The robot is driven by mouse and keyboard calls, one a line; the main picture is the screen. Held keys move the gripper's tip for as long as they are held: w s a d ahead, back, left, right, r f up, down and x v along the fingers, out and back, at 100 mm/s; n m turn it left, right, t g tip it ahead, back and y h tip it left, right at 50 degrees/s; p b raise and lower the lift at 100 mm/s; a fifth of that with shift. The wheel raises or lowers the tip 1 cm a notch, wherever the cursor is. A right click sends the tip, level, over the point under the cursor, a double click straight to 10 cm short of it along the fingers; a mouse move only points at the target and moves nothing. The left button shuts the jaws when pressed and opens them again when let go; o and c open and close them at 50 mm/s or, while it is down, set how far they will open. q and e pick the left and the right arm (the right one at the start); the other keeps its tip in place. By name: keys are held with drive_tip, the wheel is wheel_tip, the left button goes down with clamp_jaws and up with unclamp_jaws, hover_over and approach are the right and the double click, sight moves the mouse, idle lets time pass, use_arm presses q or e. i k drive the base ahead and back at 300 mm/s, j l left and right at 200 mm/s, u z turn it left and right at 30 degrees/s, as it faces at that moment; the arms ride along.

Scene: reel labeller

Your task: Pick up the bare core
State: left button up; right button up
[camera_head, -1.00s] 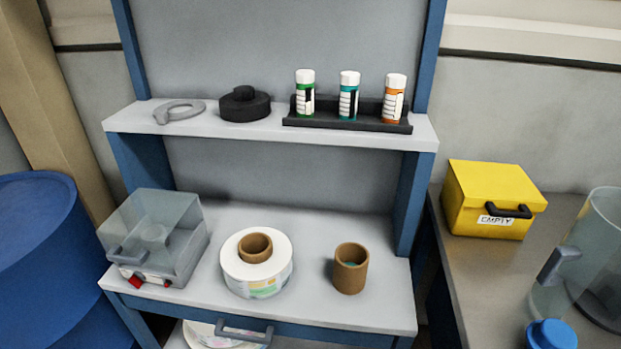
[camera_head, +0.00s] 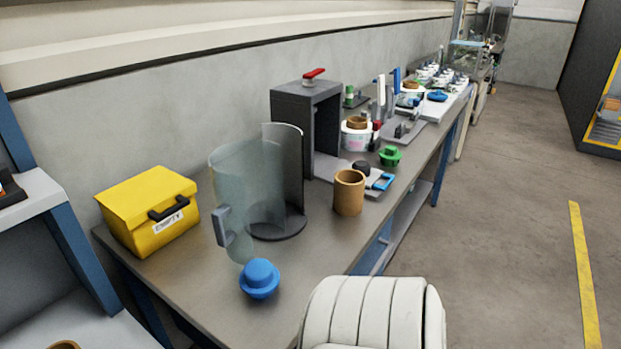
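A brown, hollow core (camera_head: 349,196) stands upright and bare on the grey bench, right of the clear curved guard. The brown rim of another core (camera_head: 64,345) just shows at the bottom left edge, on the light shelf unit; the rest of it is cut off. A further brown core (camera_head: 357,122) sits in a white roll farther along the bench. Neither of my grippers is in view.
On the bench (camera_head: 195,283) stand a yellow box marked EMPTY (camera_head: 150,212), a clear guard (camera_head: 245,190), a blue knob (camera_head: 260,279) and a dark frame with a red handle (camera_head: 305,125). A white ribbed shape covers the bottom centre. Open floor (camera_head: 500,230) lies right.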

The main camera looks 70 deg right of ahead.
sight(349, 193)
drive_tip(key=z, duration=2.55)
